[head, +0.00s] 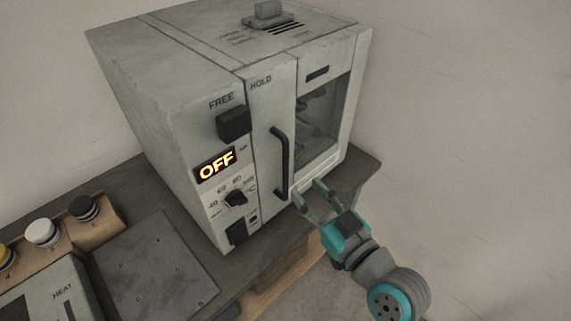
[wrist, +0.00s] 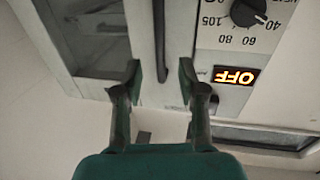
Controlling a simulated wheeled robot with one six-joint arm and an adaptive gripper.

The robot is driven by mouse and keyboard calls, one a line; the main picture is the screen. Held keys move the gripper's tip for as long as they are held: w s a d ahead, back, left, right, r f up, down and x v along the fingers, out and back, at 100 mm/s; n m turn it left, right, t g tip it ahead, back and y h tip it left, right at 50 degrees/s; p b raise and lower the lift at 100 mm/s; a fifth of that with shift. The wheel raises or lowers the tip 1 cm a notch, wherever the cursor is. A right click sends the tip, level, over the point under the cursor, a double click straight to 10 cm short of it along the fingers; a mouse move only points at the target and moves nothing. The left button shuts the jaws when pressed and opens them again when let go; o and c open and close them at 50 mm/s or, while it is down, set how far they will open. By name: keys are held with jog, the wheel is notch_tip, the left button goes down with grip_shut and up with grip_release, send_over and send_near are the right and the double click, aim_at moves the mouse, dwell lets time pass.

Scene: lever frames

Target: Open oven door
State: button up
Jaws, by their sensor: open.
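The oven (head: 150,90) is a grey box on a dark bench. Its door, with a dark window (head: 325,115), faces right and looks shut. A black vertical bar handle (head: 280,160) runs along the door's left side. My gripper (head: 309,197) is open and empty, close to the handle's lower end and a little to its right in the head view. In the wrist view the picture is upside down; the handle (wrist: 161,40) lies between the lines of my open fingers (wrist: 158,75), beyond their tips. I cannot tell whether anything touches.
The oven's front panel has an OFF display (head: 215,164), a black slider knob (head: 234,123) marked FREE and HOLD, and a dial (head: 236,198). The floor at right is clear.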

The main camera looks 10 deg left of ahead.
aim_at(287, 168)
jog(key=x, duration=0.9)
jog(key=shift+w, duration=0.1)
grip_shut()
